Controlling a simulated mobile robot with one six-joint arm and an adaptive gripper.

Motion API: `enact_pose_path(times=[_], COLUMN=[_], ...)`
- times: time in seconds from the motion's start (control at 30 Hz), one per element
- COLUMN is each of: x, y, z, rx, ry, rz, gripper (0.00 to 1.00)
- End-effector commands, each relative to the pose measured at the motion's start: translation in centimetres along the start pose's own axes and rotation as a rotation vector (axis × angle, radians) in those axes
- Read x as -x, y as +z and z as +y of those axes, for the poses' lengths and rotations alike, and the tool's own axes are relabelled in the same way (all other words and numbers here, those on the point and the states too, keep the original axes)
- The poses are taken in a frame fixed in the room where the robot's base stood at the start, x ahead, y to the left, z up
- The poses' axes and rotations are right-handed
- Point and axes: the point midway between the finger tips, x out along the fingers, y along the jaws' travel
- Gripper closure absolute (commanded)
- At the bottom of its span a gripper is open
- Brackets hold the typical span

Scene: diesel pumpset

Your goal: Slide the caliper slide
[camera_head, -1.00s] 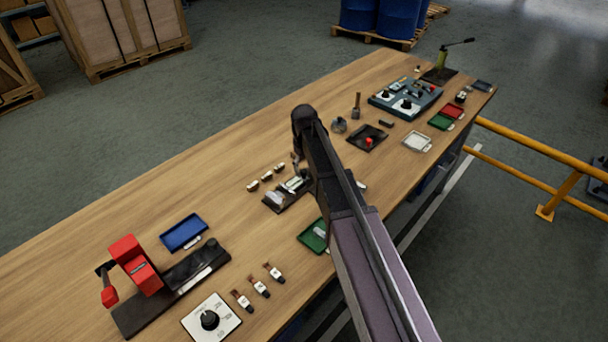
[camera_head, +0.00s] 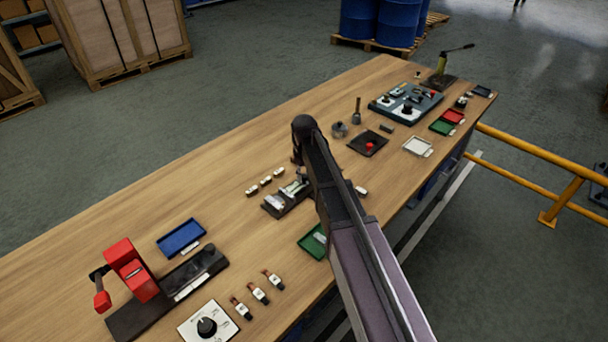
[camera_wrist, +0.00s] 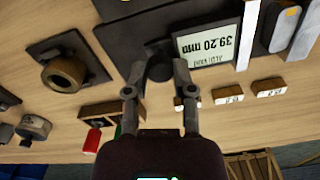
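The caliper (camera_head: 287,199) is on its dark base on the bench, left of my arm in the head view. In the wrist view its white display (camera_wrist: 208,44) shows upside down and reads 39.20 mm. A dark round knob (camera_wrist: 159,69), seemingly part of the caliper slide, stands beside the display. My gripper (camera_wrist: 159,66) has its fingers apart, one on each side of this knob. I cannot tell whether the fingers touch it. In the head view my arm hides most of the gripper.
Several small blocks (camera_wrist: 228,93) lie beside the caliper. A green tray (camera_head: 313,241) is near the bench's front edge. A blue tray (camera_head: 181,237) and a red-handled device (camera_head: 131,269) stand at the left. A black plate with a red button (camera_head: 368,144) lies to the right.

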Motion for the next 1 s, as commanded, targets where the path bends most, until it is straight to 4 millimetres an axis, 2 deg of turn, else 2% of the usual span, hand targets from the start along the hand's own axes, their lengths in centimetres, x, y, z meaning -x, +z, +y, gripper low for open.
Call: enact_pose_path(times=[0.17, 0.4, 0.6, 0.63, 0.73, 1.0], x=[0.0, 0.0, 0.0, 0.0, 0.0, 0.0], y=[0.0, -0.4, -0.3, -0.3, -0.3, -0.3], z=[0.1, 1.6, 1.6, 1.6, 1.6, 1.5], rx=[0.0, -0.001, -0.001, -0.001, 0.0, 0.0], ry=[0.0, 0.0, 0.0, 0.0, 0.0, 0.0], rz=[0.0, 0.0, 0.0, 0.0, 0.0, 0.0], gripper=[1.0, 1.0, 1.0, 0.64, 0.34, 0.32])
